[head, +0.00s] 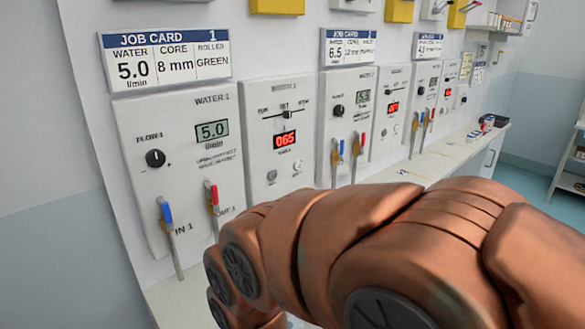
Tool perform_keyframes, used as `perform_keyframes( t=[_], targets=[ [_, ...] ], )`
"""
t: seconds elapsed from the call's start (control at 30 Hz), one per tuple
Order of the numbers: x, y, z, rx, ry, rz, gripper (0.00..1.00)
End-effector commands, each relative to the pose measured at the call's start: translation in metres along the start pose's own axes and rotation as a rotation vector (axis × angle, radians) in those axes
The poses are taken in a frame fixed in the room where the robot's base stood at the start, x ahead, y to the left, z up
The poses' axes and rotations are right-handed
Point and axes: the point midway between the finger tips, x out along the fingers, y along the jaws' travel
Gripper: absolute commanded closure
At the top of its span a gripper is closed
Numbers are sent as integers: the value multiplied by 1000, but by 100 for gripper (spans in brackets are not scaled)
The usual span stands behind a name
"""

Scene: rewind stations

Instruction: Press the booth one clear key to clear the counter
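The booth one counter panel (281,130) is a white box to the right of the Water 1 panel (185,160). Its red display (285,139) appears to read 065. My copper-coloured arm crosses the lower right, in front of and below the panel. My gripper does not show.
The Water 1 panel has a 5.0 display, a flow knob (155,158), a blue-handled valve (167,215) and a red-handled valve (212,197). A job card (164,58) hangs above. More panels continue right above a pale ledge (447,160). Free floor shows at far right.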

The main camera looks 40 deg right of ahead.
Motion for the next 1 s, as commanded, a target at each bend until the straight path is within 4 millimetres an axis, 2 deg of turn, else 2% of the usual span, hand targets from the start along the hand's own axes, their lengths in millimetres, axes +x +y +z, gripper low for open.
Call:
perform_keyframes(
  t=[0.07,0.47,1.0],
  targets=[
    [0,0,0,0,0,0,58],
    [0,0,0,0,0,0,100],
    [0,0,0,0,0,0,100]
  ],
)
